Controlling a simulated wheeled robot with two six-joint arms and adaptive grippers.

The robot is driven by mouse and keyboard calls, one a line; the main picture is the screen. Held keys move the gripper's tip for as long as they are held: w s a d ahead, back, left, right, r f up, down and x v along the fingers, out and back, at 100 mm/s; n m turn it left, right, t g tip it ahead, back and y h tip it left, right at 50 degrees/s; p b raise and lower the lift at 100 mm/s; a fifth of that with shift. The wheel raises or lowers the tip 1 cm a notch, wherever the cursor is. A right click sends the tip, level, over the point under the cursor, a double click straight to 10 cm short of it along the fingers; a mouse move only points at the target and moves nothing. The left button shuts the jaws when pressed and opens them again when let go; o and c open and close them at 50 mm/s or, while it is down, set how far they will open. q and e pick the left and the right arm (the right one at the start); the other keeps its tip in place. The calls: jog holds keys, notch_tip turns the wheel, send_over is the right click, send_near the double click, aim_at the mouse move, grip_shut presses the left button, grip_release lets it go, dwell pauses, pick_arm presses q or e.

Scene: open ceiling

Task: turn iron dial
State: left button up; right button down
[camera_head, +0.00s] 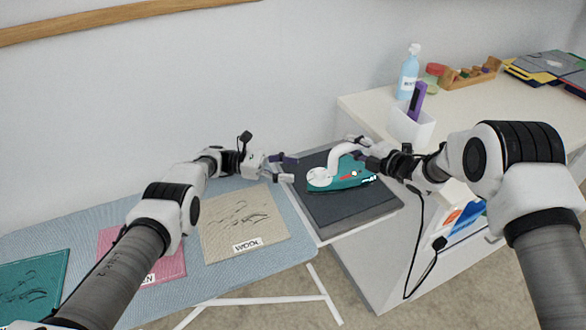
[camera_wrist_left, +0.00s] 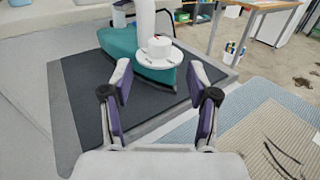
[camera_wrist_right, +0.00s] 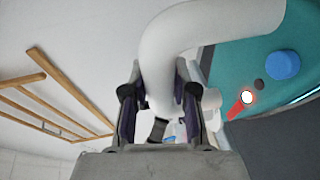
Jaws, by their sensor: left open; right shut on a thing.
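The teal iron (camera_head: 352,173) rests on the dark pad at the end of the ironing board. Its white curved handle (camera_head: 338,157) rises over the body. The white dial (camera_wrist_left: 160,47) sits on a pale round plate at the iron's near end in the left wrist view. My left gripper (camera_head: 290,168) is open and empty, pointed at the dial from the left and apart from it. My right gripper (camera_head: 362,150) is shut on the handle, which passes between its fingers (camera_wrist_right: 160,90) in the right wrist view. A red part and a blue knob (camera_wrist_right: 283,65) show on the iron's body.
A white cabinet (camera_head: 480,105) at the right holds a blue bottle (camera_head: 408,72) and a white holder (camera_head: 412,125).

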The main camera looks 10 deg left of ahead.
aim_at(320, 171)
pick_arm(q)
jog(key=d+r+m+g+y, duration=0.1)
jog(key=d+r+m+y, duration=0.2)
jog(key=m, duration=0.1)
jog(key=d+r+m+g+y, duration=0.2)
jog(key=d+r+m+y, duration=0.1)
jog(key=d+m, duration=0.1)
jog(key=shift+r+y, duration=0.1)
jog(key=shift+y, duration=0.3)
jog(key=r+m+y, duration=0.1)
jog(key=m+y, duration=0.1)
jog(key=d+r+m+y, duration=0.1)
jog(key=m+y, duration=0.1)
jog(key=r+m+y, duration=0.1)
jog(key=m+y, duration=0.1)
jog(key=shift+s+d+r+m, duration=0.2)
jog(key=shift+d+r+m, duration=0.1)
jog(key=shift+r, duration=0.05)
jog(key=f+m+t+y, duration=0.1)
jog(key=f+m, duration=0.1)
jog(key=f+m+y, duration=0.2)
jog(key=f, duration=0.1)
jog(key=f+m+t+y, duration=0.1)
jog(key=f+m+y, duration=0.1)
jog(key=f, duration=0.1)
jog(key=shift+w+d+f+m+t, duration=0.1)
jog(key=shift+w+f+m+t, duration=0.15)
jog(key=shift+w+m+t, duration=0.1)
grip_shut()
